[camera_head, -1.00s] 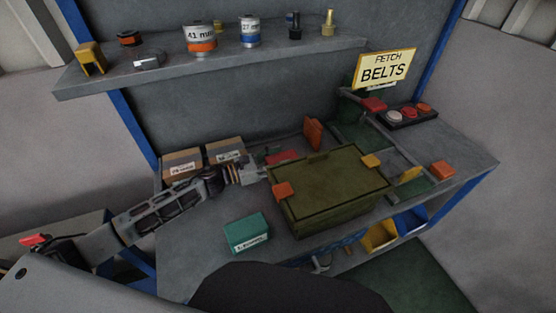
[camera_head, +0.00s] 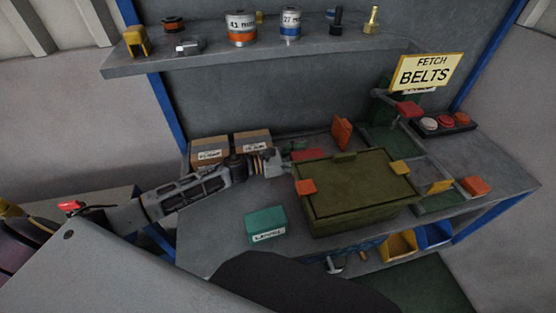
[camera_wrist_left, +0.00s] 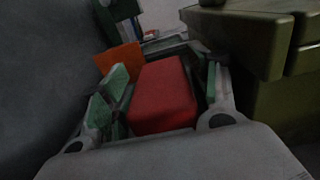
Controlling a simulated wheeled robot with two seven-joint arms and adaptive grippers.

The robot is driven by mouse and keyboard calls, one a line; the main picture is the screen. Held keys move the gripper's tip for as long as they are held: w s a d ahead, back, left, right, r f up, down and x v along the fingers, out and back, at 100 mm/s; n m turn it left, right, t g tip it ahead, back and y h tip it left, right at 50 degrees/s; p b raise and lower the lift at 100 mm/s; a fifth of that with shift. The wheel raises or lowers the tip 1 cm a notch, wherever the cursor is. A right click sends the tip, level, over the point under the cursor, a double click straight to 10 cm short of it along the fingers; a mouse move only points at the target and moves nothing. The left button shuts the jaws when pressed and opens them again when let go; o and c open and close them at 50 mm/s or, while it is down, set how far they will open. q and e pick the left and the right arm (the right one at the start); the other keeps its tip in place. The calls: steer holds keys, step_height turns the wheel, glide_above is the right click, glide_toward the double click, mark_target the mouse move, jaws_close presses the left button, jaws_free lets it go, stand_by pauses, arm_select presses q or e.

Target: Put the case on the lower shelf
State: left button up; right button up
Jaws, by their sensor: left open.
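The olive-green case (camera_head: 358,190) lies flat and closed on the workbench, with orange and yellow pieces at its corners. It fills the right edge of the left wrist view (camera_wrist_left: 255,40). My left gripper (camera_head: 280,163) is at the case's left rear corner. Its fingers (camera_wrist_left: 163,82) are open, with green pads, and a red block (camera_wrist_left: 165,98) shows between them; I cannot tell whether they touch it. The red block also shows behind the case (camera_head: 306,154). The lower shelf (camera_head: 372,264) is under the bench top and mostly hidden. My right gripper is not in view.
A teal box (camera_head: 265,223) stands left of the case, and two cardboard boxes (camera_head: 210,151) stand behind my left arm. A yellow bin (camera_head: 399,246) and a blue bin (camera_head: 433,235) sit under the bench. An upper shelf (camera_head: 200,62) holds spools and small parts.

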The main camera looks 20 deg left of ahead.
mark_target(292, 158)
arm_select(q)
steer(key=shift+v, duration=0.95)
steer(key=shift+b+v, duration=0.35)
steer(key=shift+v, duration=2.2)
steer(key=shift+b+v, duration=0.45)
steer(key=shift+v, duration=2.05)
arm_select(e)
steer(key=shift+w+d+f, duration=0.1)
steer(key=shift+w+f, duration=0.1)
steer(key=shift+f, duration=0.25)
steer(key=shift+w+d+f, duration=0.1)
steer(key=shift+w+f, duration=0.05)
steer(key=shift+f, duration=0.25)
arm_select(q)
steer(key=shift+r, duration=0.15)
steer(key=shift+c, duration=0.3)
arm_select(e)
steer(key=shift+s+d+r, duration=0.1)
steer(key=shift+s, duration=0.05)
